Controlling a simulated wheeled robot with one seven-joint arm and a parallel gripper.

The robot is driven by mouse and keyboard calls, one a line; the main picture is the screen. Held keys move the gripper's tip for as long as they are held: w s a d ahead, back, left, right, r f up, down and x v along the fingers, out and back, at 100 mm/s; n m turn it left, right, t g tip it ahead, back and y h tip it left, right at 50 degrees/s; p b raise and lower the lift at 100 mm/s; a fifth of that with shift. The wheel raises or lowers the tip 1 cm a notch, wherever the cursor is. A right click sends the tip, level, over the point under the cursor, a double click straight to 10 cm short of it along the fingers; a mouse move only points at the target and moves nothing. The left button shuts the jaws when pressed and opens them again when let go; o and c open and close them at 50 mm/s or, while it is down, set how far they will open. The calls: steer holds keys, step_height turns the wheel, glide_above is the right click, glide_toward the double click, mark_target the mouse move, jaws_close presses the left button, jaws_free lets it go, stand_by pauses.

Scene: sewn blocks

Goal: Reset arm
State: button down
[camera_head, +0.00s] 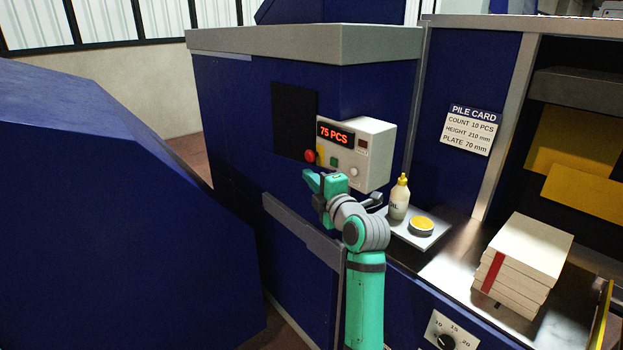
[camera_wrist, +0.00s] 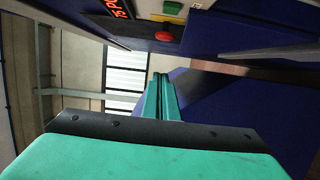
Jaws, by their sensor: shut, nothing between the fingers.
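My arm reaches up from the bottom of the head view, and my gripper (camera_head: 312,182) is in front of the blue machine, just below and left of the control box. In the wrist view the two green fingers (camera_wrist: 161,98) are pressed together with nothing between them. The grey control box (camera_head: 358,155) shows "75 PCS" in red. Its red button (camera_head: 310,156) is a little above the gripper, apart from it. The red button also shows in the wrist view (camera_wrist: 166,33), above the fingers.
An oil bottle (camera_head: 399,198) and a round yellow-topped tin (camera_head: 421,226) stand on a small shelf right of my wrist. A stack of sewn blocks (camera_head: 525,262) sits on the metal table at right. A large blue housing (camera_head: 110,220) fills the left.

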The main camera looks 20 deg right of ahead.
steer(key=s+a+f+m+h, duration=0.1)
steer(key=s+a+f+m, duration=0.15)
steer(key=f, duration=0.55)
steer(key=s+a+f+m, duration=0.2)
steer(key=s+f, duration=0.1)
steer(key=f, duration=0.4)
steer(key=s+a+f+m+h, duration=0.1)
steer(key=s+a+f+m, duration=0.15)
steer(key=f, duration=0.55)
steer(key=s+a+f+m+g+h, duration=0.1)
steer(key=s+a+f+m, duration=0.2)
steer(key=s+f, duration=0.4)
steer(key=s+a+f+m+h, duration=0.1)
steer(key=s+a+f+m, duration=0.2)
steer(key=s+f, duration=0.4)
steer(key=s+a+f+m+g, duration=0.1)
steer(key=s+a+f+m, duration=0.15)
steer(key=s, duration=0.75)
steer(key=s+a+f+m, duration=0.2)
steer(key=s+f, duration=0.1)
steer(key=s, duration=0.7)
steer(key=s+a+r+m, duration=0.1)
steer(key=s+r, duration=0.2)
steer(key=s, duration=0.6)
steer(key=s+a+r+m, duration=0.1)
steer(key=s+r, duration=0.2)
steer(key=s, duration=0.6)
steer(key=shift+a+r+y, duration=0.15)
steer(key=shift+y, duration=0.25)
